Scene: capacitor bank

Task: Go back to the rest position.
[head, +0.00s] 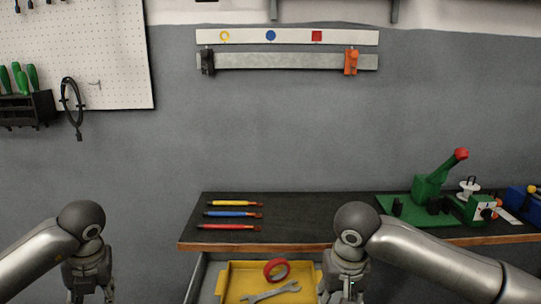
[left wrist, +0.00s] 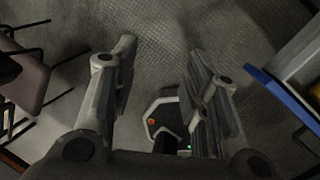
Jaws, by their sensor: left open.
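My left gripper (head: 90,296) hangs at the bottom left of the head view, pointing down, clear of the workbench. In the left wrist view its two fingers (left wrist: 162,60) stand wide apart with nothing between them, over the grey floor. My right gripper (head: 344,292) hangs in front of the bench, by the right side of the open drawer. Its fingertips are cut off by the bottom edge, so its opening cannot be made out.
The dark workbench (head: 310,224) holds several coloured pens (head: 232,214) and a green tool (head: 432,190). Below it, the open drawer has a yellow tray (head: 236,280) with red tape (head: 277,270) and a wrench (head: 270,293). A chair (left wrist: 28,85) stands left in the wrist view.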

